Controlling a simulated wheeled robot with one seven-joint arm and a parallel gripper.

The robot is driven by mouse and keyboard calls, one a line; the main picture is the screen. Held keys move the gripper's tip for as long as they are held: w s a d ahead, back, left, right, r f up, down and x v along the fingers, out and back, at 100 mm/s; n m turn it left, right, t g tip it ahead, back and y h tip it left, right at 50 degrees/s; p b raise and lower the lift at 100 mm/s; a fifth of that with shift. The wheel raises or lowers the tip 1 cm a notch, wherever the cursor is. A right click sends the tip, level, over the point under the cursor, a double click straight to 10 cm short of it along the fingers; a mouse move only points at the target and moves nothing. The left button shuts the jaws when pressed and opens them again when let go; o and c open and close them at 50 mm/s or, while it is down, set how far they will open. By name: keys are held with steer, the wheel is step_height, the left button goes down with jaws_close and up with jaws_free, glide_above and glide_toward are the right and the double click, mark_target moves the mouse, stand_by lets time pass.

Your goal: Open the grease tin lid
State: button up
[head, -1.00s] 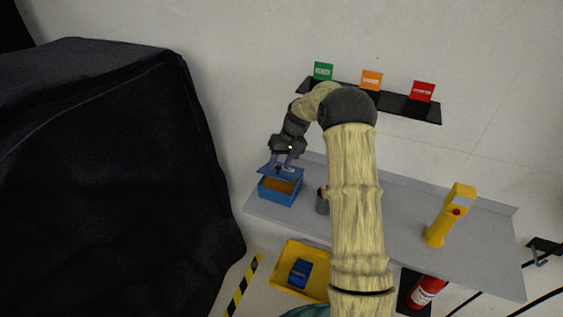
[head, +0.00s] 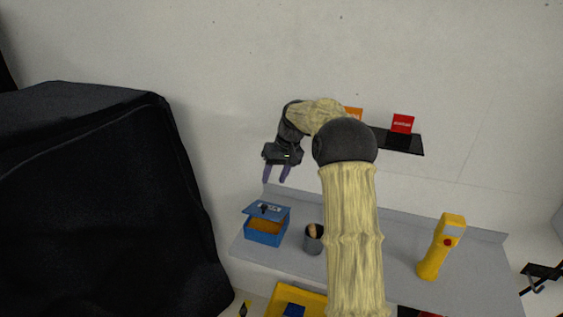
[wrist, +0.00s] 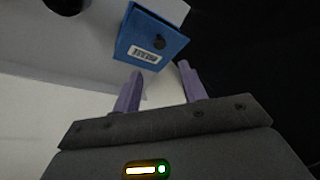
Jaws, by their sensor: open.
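The grease tin (head: 262,237) is a blue box on the left end of the grey shelf in the head view. Its blue lid (head: 277,213) stands raised at a tilt, and orange-brown contents show in the gap beneath. The lid has a dark knob and a pale label. In the wrist view the blue lid (wrist: 137,35) with its knob and label lies beyond the fingertips. My gripper (head: 276,180) is open and empty, above the tin and apart from the lid. Its purple fingers also show in the wrist view (wrist: 160,70).
A yellow handheld device (head: 440,248) stands farther right. A yellow bin (head: 285,298) sits below the shelf. A black covered bulk (head: 90,200) fills the left. A small wall ledge (head: 400,143) holds coloured signs.

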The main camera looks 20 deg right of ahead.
steer(key=v, duration=0.6)
steer(key=shift+r, duration=0.3)
steer(key=shift+d, duration=0.1)
steer(key=shift+s, duration=0.1)
steer(key=c, duration=0.6)
steer(key=shift+s+a+f, duration=0.15)
steer(key=shift+a, duration=0.2)
jaws_close()
steer(key=s+a+f+h, duration=0.1)
steer(key=s+a+f, duration=0.2)
steer(key=s, duration=0.7)
steer(key=s+a+f+t+h, duration=0.1)
steer(key=s+a+f, duration=0.1)
steer(key=s, duration=0.7)
steer(key=s+a+f+h, duration=0.1)
steer(key=s+a+f, duration=0.2)
steer(key=s, duration=0.7)
steer(key=shift+s+a+f+m+t, duration=0.3)
steer(key=shift+a+f, duration=0.1)
steer(key=shift+f, duration=0.5)
